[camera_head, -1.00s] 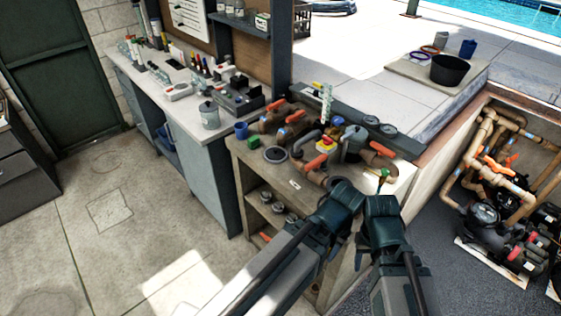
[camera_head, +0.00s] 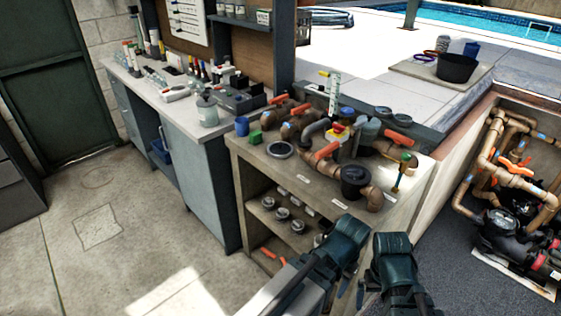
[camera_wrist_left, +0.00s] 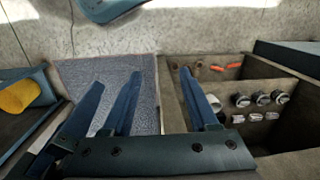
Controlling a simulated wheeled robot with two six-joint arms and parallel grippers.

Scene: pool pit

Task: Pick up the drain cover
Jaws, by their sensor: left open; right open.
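A round grey disc with a dark rim (camera_head: 280,150), which looks like the drain cover, lies flat near the front left of the cluttered bench top (camera_head: 312,186). My right gripper (camera_head: 393,262) is at the bottom, in front of the bench and apart from the disc; its fingertips are not clear. My left arm's dark end stands just left of it. In the left wrist view my left gripper (camera_wrist_left: 158,85) is open, with nothing between its fingers. The disc cannot be made out in that view.
Pipes and orange-handled valves (camera_head: 300,118) crowd the bench behind the disc. A dark basket (camera_head: 355,181) stands near the front edge. A green block (camera_head: 255,138) and blue cup (camera_head: 241,126) are left of the disc. Shelves below hold several round fittings (camera_head: 283,213). The left floor is clear.

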